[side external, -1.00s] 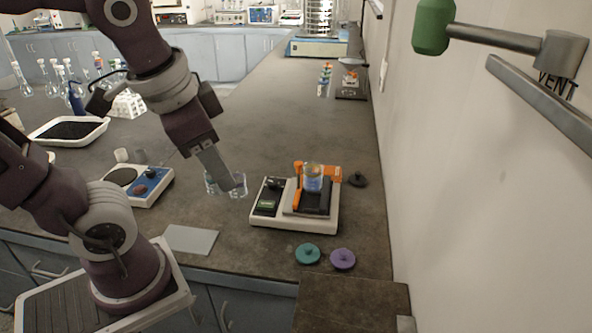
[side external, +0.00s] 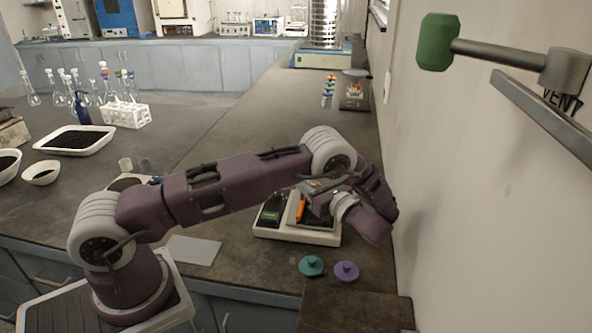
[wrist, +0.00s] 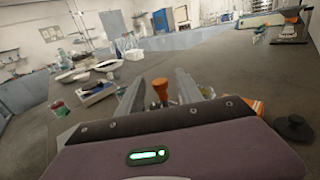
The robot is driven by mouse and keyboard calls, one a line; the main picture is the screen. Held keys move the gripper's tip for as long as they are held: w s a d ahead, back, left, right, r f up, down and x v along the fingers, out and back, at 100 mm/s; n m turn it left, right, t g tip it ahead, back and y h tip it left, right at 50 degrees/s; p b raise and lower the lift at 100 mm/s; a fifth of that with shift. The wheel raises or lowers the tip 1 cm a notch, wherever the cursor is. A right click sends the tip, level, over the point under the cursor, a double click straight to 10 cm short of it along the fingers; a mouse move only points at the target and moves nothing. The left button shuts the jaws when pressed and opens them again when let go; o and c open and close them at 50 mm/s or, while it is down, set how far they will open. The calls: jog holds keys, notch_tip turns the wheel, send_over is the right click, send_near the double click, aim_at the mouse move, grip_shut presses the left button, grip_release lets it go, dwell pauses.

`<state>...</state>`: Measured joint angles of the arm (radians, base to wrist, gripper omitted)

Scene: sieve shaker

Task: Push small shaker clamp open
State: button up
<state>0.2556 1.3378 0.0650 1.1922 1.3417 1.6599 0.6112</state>
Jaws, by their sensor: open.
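The small shaker (side external: 290,235), a white base with a dark panel and dark platform, stands on the bench beneath my forearm in the side view. One orange clamp part (side external: 300,208) shows beside my wrist; the beaker is hidden behind my arm. In the wrist view, my gripper (wrist: 159,80) is open, with its two grey fingers apart. An orange clamp part (wrist: 160,92) shows between the fingers; whether they touch it I cannot tell. Another orange part (wrist: 256,108) shows right of the hand. The side view hides most of my fingers.
A teal lid (side external: 311,265) and a purple lid (side external: 346,271) lie in front of the shaker. A black knob-topped lid (wrist: 295,128) lies right of the hand in the wrist view. The wall (side external: 480,200) is close on the right.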

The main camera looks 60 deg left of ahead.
jog(key=a, duration=0.4)
jog(key=shift+a, duration=0.4)
grip_shut()
dwell(1.0)
